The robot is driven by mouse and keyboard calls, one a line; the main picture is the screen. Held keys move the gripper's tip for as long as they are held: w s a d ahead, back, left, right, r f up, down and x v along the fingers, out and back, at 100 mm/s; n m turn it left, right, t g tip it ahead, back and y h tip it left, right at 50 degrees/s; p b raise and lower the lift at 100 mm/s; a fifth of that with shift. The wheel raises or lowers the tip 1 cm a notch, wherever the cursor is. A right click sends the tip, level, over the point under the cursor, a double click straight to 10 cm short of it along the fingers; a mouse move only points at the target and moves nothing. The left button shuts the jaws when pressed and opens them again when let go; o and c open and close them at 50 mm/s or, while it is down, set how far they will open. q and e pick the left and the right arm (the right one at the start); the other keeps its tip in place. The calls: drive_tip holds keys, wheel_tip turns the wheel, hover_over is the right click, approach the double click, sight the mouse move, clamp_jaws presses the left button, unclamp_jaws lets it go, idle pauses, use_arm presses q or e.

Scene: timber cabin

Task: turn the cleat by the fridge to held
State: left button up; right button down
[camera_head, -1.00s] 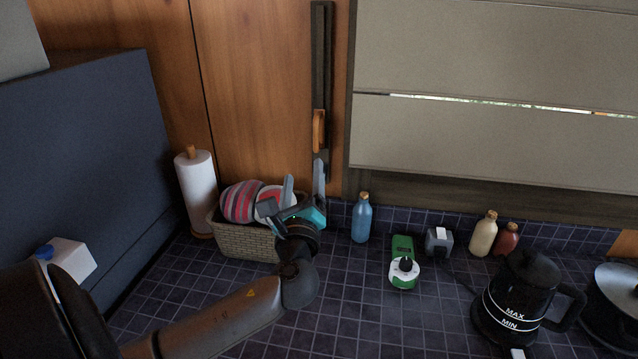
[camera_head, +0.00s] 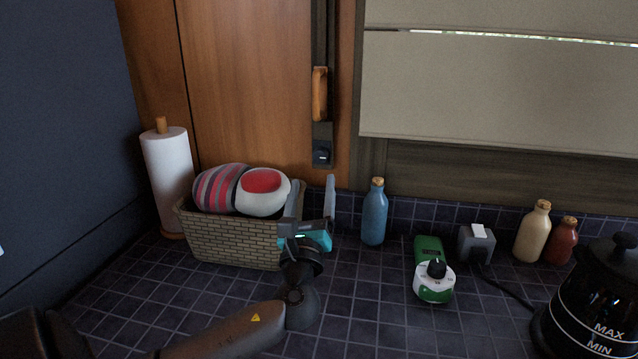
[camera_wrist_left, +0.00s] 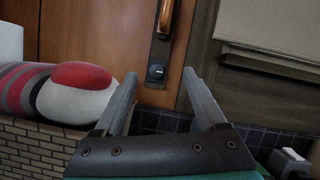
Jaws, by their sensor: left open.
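A dark vertical strip on the timber wall carries an upright wooden handle (camera_head: 319,93). The fitting also shows in the left wrist view (camera_wrist_left: 157,71), between the fingertips in the picture. My left gripper (camera_head: 313,183) is open and empty, fingers pointing up, just below the fitting and apart from it. The dark blue fridge-like box (camera_head: 60,130) stands at the left. My right gripper is not in view.
A wicker basket (camera_head: 235,243) with a striped and a red-white item sits directly left of my gripper. A paper towel roll (camera_head: 168,170) is further left. A blue bottle (camera_head: 374,215) stands close on the right, with a green device (camera_head: 432,268) beyond it.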

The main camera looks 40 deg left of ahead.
sight(319, 159)
use_arm(q)
drive_tip(key=w+a+b, duration=0.1)
drive_tip(key=w+a, duration=0.1)
drive_tip(key=w, duration=0.1)
drive_tip(key=w+a, duration=0.2)
drive_tip(key=w, duration=0.1)
drive_tip(key=w+a+b, duration=0.1)
drive_tip(key=w+a, duration=0.1)
drive_tip(key=w, duration=0.1)
drive_tip(key=shift+w+a+f+b, duration=0.3)
drive_tip(key=shift+a+f, duration=0.05)
drive_tip(key=shift+x, duration=0.8)
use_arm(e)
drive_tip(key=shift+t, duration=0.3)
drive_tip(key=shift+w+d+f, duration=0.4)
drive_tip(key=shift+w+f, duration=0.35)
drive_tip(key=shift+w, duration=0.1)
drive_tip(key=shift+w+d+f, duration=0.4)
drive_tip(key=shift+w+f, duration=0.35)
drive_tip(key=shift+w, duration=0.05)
use_arm(q)
clamp_jaws()
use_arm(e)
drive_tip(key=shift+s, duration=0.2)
